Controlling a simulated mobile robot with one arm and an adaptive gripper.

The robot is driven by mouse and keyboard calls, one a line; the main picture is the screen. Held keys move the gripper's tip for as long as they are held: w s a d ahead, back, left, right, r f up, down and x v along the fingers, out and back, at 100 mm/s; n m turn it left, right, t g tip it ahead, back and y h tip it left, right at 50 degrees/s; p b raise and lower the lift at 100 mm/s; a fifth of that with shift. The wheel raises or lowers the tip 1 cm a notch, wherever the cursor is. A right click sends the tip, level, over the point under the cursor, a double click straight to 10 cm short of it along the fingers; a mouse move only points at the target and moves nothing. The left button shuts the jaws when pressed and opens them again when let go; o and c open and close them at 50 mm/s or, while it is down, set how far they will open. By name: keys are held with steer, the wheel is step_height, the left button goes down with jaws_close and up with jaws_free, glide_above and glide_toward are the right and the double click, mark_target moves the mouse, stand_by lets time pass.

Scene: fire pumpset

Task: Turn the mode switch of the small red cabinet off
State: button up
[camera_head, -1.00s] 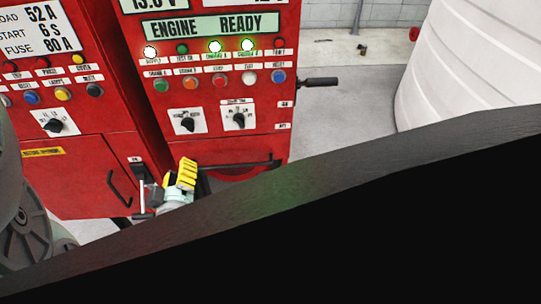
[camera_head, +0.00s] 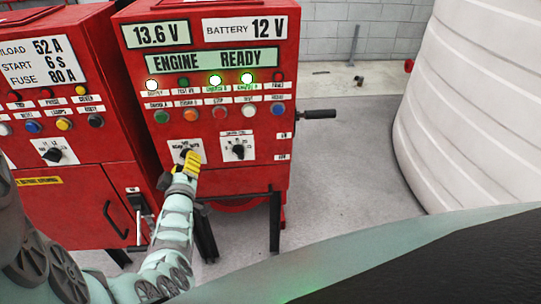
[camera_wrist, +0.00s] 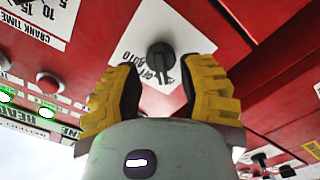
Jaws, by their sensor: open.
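The red cabinet with the "ENGINE READY" display (camera_head: 145,122) stands in the middle of the head view. Its panel carries two black rotary switches on white plates. The left switch is mostly hidden behind my gripper (camera_head: 187,160) in the head view. In the wrist view that switch is a black knob (camera_wrist: 160,54) on a white plate lettered "OFF" and "AUTO". My yellow-fingered gripper (camera_wrist: 163,78) is open, with one finger on each side of the knob's lower part. No clear contact with the knob shows. The right switch (camera_head: 238,150) is clear of my gripper.
Another red cabinet (camera_head: 60,215) with its own rotary switch (camera_head: 55,153) stands at left. A black handle (camera_head: 318,114) sticks out on the right. A large white tank (camera_head: 470,110) stands farther right, with open grey floor (camera_head: 350,170) between.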

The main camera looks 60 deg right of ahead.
steer(key=shift+b+x, duration=0.5)
steer(key=shift+x, duration=0.9)
steer(key=shift+a+f, duration=0.1)
jaws_close()
